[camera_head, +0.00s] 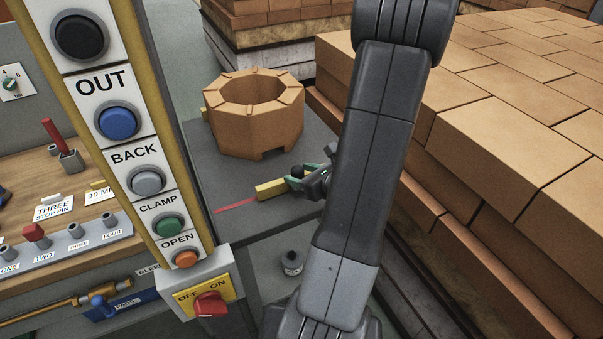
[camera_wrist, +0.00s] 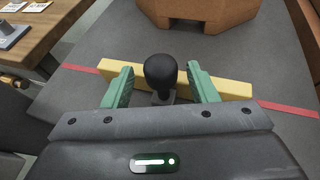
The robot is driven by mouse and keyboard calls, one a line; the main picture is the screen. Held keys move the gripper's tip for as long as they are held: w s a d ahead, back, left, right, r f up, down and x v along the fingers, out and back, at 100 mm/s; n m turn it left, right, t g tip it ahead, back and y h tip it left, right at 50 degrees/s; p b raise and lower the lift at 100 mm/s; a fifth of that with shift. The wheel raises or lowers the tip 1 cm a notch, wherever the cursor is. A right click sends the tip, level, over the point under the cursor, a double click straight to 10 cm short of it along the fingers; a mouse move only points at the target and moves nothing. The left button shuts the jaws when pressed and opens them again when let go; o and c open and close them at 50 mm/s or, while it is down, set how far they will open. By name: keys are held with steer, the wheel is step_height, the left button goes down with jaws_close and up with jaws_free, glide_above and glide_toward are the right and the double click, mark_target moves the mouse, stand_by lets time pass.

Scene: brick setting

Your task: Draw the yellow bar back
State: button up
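The yellow bar (camera_head: 272,189) lies on the dark grey table, along a red line; it also shows in the wrist view (camera_wrist: 233,88). A black knob (camera_wrist: 160,72) on a short grey mount stands at the near side of the bar's middle. My gripper (camera_wrist: 162,85) is open, with its green fingers on either side of the knob and a visible gap on each side. In the head view my gripper (camera_head: 309,178) is at the bar's right part, and my arm hides the bar's right end.
An octagonal brick ring (camera_head: 256,113) stands on the table (camera_head: 208,170) beyond the bar. A button panel (camera_head: 133,157) and a wooden bench (camera_head: 88,213) are at left. Brick stacks (camera_head: 505,130) fill the right. The table between bar and ring is clear.

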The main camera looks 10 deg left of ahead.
steer(key=v, duration=1.3)
steer(key=shift+s+d, duration=0.25)
steer(key=x, duration=1.3)
steer(key=shift+w+a, duration=0.3)
steer(key=shift+a, duration=0.05)
